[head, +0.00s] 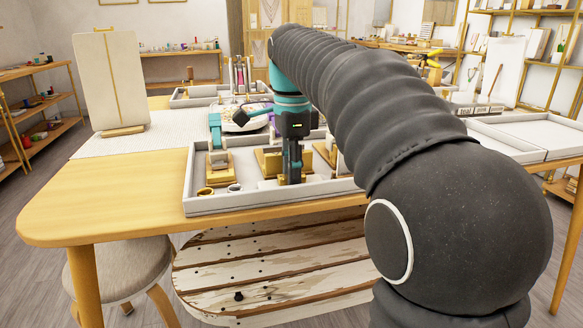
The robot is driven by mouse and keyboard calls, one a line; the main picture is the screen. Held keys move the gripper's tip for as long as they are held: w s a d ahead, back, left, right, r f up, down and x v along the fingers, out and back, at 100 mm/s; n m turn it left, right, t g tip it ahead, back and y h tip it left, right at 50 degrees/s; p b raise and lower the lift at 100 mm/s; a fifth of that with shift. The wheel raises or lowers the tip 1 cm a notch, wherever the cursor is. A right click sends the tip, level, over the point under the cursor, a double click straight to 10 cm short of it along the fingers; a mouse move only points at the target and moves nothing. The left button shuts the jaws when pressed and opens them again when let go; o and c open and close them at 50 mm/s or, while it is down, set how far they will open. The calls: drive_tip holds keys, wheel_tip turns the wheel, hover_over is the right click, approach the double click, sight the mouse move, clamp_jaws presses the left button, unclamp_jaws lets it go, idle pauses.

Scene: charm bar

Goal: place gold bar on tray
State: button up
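My gripper (292,180) points down over the front white tray (270,203) on the wooden table. Its fingers look dark and close together, but I cannot tell whether they are open or shut, or if they hold anything. Gold block-like pieces are in this tray: one at the left (218,171), one just left of and partly behind my gripper (267,162), and one at the right (325,152), partly hidden by my arm. I cannot tell which is the gold bar. A small gold ring-like piece (204,192) lies near the tray's front left.
A tall cream display board (110,85) stands on the table's left. A second tray (190,98) sits behind, and empty pale trays (540,133) are at right. A round stool (118,268) is below. The table's left front (110,200) is bare.

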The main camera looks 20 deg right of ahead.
drive_tip(key=shift+r, duration=0.1)
drive_tip(key=shift+r+p, duration=0.55)
drive_tip(key=shift+r, duration=3.3)
drive_tip(key=s+f+n+t, duration=0.5)
drive_tip(key=s+f+n, duration=1.3)
drive_tip(key=s+f, duration=0.5)
drive_tip(key=shift+t, duration=0.3)
drive_tip(key=shift+d, duration=0.1)
